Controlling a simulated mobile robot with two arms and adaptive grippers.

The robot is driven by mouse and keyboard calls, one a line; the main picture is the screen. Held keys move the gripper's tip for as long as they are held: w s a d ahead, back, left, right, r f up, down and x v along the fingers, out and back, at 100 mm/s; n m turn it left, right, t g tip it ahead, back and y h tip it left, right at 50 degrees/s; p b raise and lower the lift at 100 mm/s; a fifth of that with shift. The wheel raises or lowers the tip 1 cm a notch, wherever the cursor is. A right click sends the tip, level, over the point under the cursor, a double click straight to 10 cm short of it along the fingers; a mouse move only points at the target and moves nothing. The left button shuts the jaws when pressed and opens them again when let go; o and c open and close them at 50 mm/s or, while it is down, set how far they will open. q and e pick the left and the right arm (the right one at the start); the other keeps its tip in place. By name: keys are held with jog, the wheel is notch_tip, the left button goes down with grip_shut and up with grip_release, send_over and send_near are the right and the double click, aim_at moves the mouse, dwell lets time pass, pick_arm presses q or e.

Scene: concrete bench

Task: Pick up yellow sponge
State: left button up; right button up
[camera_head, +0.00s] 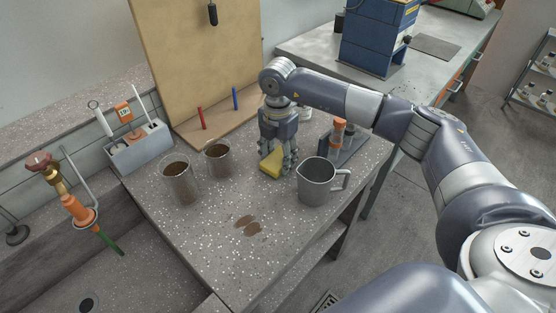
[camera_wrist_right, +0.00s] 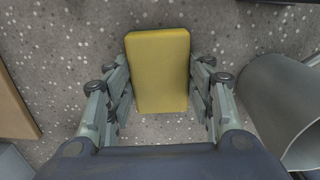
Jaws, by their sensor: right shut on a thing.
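The yellow sponge (camera_head: 270,169) is at the speckled concrete bench, between the glass beakers and the metal jug. My right gripper (camera_head: 276,160) reaches down over it from above, with its fingers at the sponge. In the right wrist view the sponge (camera_wrist_right: 158,70) lies between the two fingers of the right gripper (camera_wrist_right: 160,95), which are shut on its sides. I cannot tell whether the sponge touches the bench or is slightly raised. My left gripper is not in view.
A metal jug (camera_head: 316,182) stands close to the right of the gripper; two beakers of brown contents (camera_head: 180,183) (camera_head: 217,158) stand left. An orange-capped tube rack (camera_head: 343,146) is behind the jug. Brown stains (camera_head: 247,225) mark the clear front bench. A wooden board (camera_head: 200,60) stands behind.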

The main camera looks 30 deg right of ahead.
aim_at(278, 158)
notch_tip(278, 158, up, 10)
jog(key=p, duration=0.7)
jog(key=shift+o, duration=1)
jog(key=c, duration=0.4)
jog(key=shift+o, duration=0.2)
